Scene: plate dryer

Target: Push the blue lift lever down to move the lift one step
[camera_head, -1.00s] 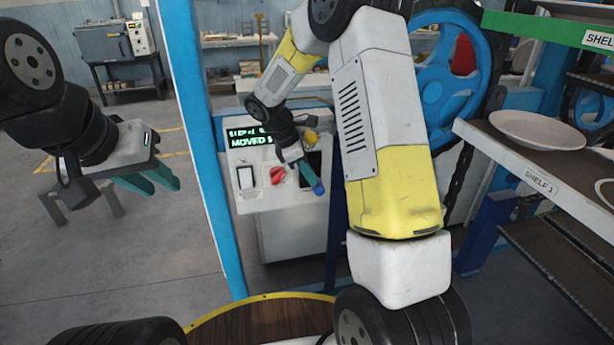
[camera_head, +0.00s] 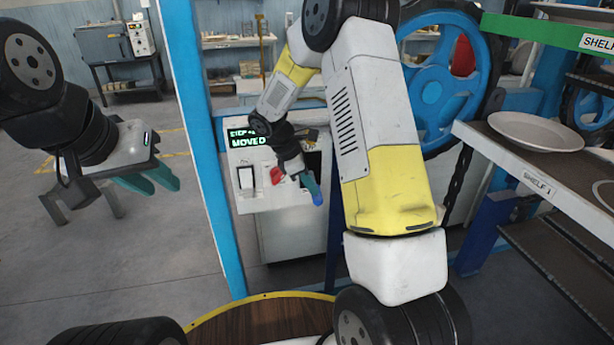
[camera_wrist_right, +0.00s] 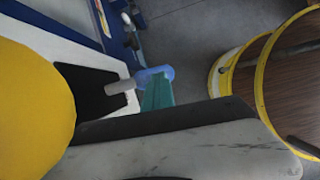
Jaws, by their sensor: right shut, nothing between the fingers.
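The blue lift lever knob (camera_head: 318,198) shows at the right of the white control panel (camera_head: 262,200) in the head view. In the right wrist view the blue knob (camera_wrist_right: 158,72) sits on a grey shaft (camera_wrist_right: 122,86) that comes out of a dark slot. My right gripper (camera_head: 312,184) is shut and empty, its teal fingers right at the knob from above and seemingly touching it. The fingers hide part of the knob. My left gripper (camera_head: 165,188) is open and empty, out over the floor at the left.
A green-lit display (camera_head: 248,135) reads "MOVED", partly hidden by my right wrist. A red knob (camera_head: 276,175) and a switch (camera_head: 246,178) are on the panel. A blue post (camera_head: 205,150) stands left of it. A shelf (camera_head: 548,175) with a white plate (camera_head: 536,131) is at the right.

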